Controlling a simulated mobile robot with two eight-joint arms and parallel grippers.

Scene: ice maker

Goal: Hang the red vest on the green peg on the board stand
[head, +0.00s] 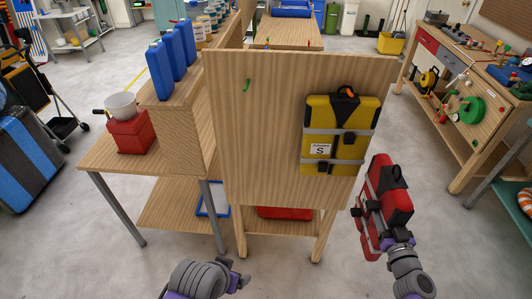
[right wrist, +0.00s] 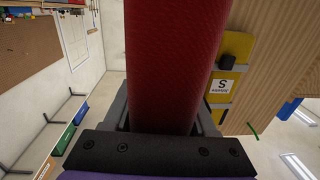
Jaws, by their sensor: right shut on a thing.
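The red vest (head: 376,185) with grey bands is held upright off the floor, to the right of the board stand (head: 270,140). My right gripper (head: 395,200) is shut on it. In the right wrist view the red vest (right wrist: 165,60) fills the space between the fingers. The green peg (head: 246,85) sticks out bare near the board's upper left; a green bit also shows in the right wrist view (right wrist: 252,131). A yellow vest (head: 345,118) labelled S hangs on the board's right side. My left gripper (head: 238,281) is low, in front of the stand; its finger opening is unclear.
A wooden table (head: 100,155) at left bears a red box (head: 130,137) with a white bowl and blue bottles (head: 160,70) on a raised shelf. A red thing (head: 285,213) lies under the board. A workbench (head: 470,75) stands right. Floor in front is clear.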

